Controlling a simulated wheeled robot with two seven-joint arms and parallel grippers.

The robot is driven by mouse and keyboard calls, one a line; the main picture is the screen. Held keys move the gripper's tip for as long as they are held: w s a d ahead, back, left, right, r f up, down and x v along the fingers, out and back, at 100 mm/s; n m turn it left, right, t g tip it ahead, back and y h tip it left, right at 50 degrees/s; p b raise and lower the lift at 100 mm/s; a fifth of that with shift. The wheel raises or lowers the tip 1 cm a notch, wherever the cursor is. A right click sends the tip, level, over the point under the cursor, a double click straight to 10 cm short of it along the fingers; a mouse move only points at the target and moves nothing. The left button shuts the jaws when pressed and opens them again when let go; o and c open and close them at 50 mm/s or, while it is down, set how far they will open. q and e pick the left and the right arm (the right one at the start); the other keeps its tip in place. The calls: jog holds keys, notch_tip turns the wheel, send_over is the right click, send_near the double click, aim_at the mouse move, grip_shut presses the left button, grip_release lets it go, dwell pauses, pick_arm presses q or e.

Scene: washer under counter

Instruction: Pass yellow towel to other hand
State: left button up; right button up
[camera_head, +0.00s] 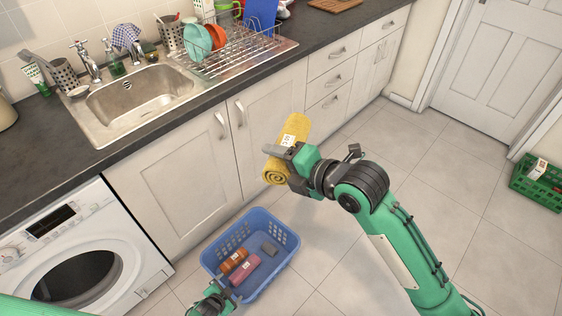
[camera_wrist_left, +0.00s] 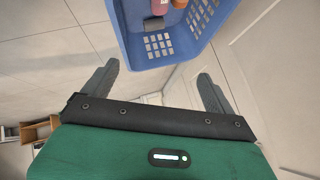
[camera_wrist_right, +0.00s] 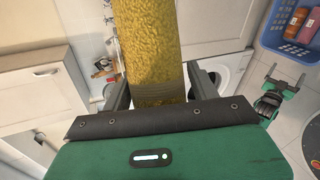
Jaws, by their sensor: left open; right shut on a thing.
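A rolled yellow towel (camera_head: 297,130) with a white label is held in the air by my right gripper (camera_head: 290,160), in front of the cabinet doors. In the right wrist view the towel (camera_wrist_right: 150,45) lies between the two fingers of my right gripper (camera_wrist_right: 152,88), which are shut on it. My left gripper (camera_head: 222,296) is low at the bottom of the head view, beside the blue basket. In the left wrist view my left gripper (camera_wrist_left: 160,82) has its fingers spread wide with nothing between them. The two grippers are well apart.
A blue basket (camera_head: 222,262) on the floor holds an orange roll (camera_head: 232,262), a pink roll (camera_head: 245,271) and a small grey item (camera_head: 269,248). A white washing machine (camera_head: 95,250) stands at left under the counter (camera_head: 110,160). A green crate (camera_head: 535,185) is at far right.

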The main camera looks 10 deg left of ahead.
pick_arm(q)
jog(key=s+a+f+n+g, duration=0.1)
jog(key=s+f+n+g, duration=0.1)
jog(key=s, duration=0.9)
jog(key=s+a+f+n+g+y, duration=0.1)
jog(key=s+f+n+g, duration=0.1)
jog(key=s, duration=0.9)
jog(key=s+a+f+n+g, duration=0.1)
jog(key=s+f+n+g, duration=0.1)
jog(key=s+f, duration=0.4)
jog(key=s+g, duration=0.1)
jog(key=s, duration=0.4)
jog(key=shift+s+n+y, duration=0.3)
jog(key=shift+n+y, duration=0.1)
